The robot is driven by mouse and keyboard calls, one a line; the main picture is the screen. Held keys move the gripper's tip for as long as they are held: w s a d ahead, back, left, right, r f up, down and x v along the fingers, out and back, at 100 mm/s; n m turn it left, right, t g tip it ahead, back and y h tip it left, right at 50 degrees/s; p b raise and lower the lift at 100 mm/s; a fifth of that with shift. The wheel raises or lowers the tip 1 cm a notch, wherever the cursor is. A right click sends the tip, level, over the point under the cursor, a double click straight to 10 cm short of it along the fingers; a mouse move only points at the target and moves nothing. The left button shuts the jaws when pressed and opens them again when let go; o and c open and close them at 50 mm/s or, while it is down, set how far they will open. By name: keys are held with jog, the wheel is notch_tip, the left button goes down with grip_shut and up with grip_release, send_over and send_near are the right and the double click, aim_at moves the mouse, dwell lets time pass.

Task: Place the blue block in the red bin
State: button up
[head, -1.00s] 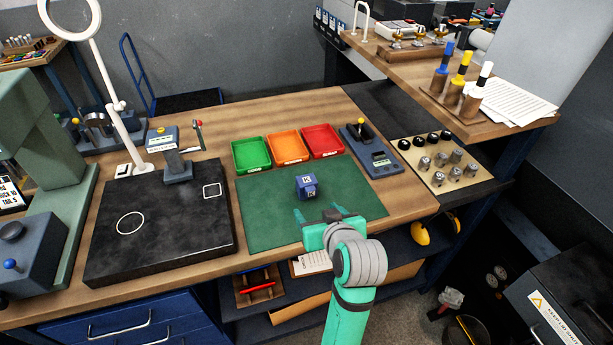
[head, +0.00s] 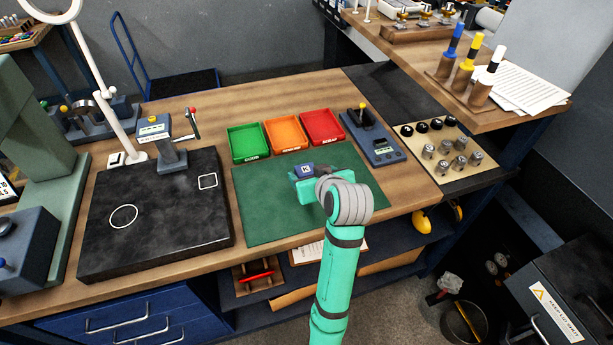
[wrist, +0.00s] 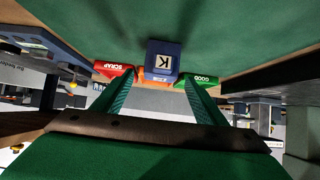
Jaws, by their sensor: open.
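The blue block (head: 303,169), marked with a white K label, sits on the green mat (head: 265,210). In the wrist view the block (wrist: 162,58) is straight ahead, near the tips of both fingers. My gripper (wrist: 158,80) is open, with one finger towards each side of the block; I cannot tell whether either touches it. In the head view my gripper (head: 312,188) is low over the mat, right at the block's near side, and hides part of it. The red bin (head: 322,127) stands behind the mat, right of the other bins, and looks empty.
An orange bin (head: 285,134) and a green bin (head: 248,143) stand left of the red bin. A grey device with a lever (head: 372,138) is to its right. A black plate (head: 155,215) lies left of the mat. The mat around the block is clear.

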aim_at(306, 170)
jog(key=shift+x, duration=1.8)
jog(key=shift+s, duration=0.1)
jog(key=c, duration=1.4)
jog(key=shift+r, duration=0.25)
jog(key=r, duration=0.2)
jog(key=s+r, duration=0.2)
jog(key=r, duration=0.1)
jog(key=shift+d+r, duration=0.3)
jog(key=shift+d, duration=0.1)
jog(key=shift+s+f+v, duration=0.1)
jog(key=shift+f+v, duration=0.05)
jog(key=shift+v, duration=2.15)
jog(key=shift+s+f+v, duration=0.1)
jog(key=shift+f+v, duration=0.05)
jog(key=shift+v, duration=2.1)
jog(key=shift+s+f+v, duration=0.1)
jog(key=shift+f+v, duration=0.05)
jog(key=shift+v, duration=2.15)
